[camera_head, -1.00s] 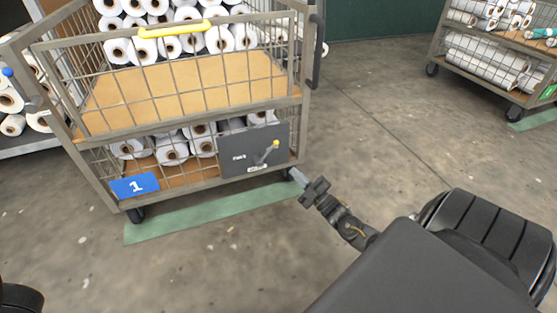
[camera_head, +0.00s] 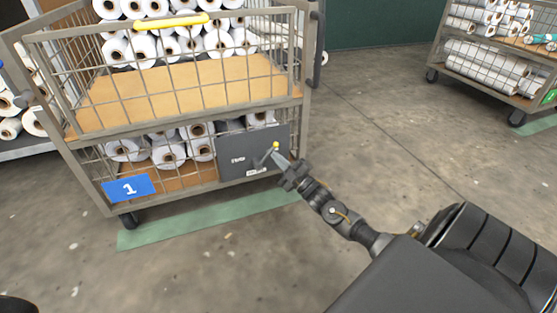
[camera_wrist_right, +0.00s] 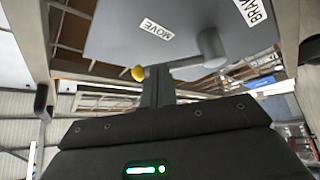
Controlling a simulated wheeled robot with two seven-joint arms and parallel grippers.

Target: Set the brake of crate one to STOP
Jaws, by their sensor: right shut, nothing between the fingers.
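Crate one is a grey wire-mesh trolley (camera_head: 200,108) with a blue "1" sign (camera_head: 129,188) at its lower left. A dark brake plate (camera_head: 232,143) is on its lower right front. The brake lever has a yellow knob (camera_head: 276,145) and slants up to the right from its pivot. In the wrist view, the plate (camera_wrist_right: 115,25) shows "MOVE" and a partly cut-off "BRAKE" label; the lever's knob (camera_wrist_right: 138,73) and round pivot (camera_wrist_right: 210,47) also show. My right gripper (camera_head: 281,158) is shut and empty, its tips close beside the lever; I cannot tell whether they touch.
White rolls (camera_head: 170,157) fill parts of crate one. A green floor strip (camera_head: 215,220) runs beneath its front edge. Another roll trolley (camera_head: 490,70) stands at the upper right. Open concrete floor (camera_head: 390,130) lies between them.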

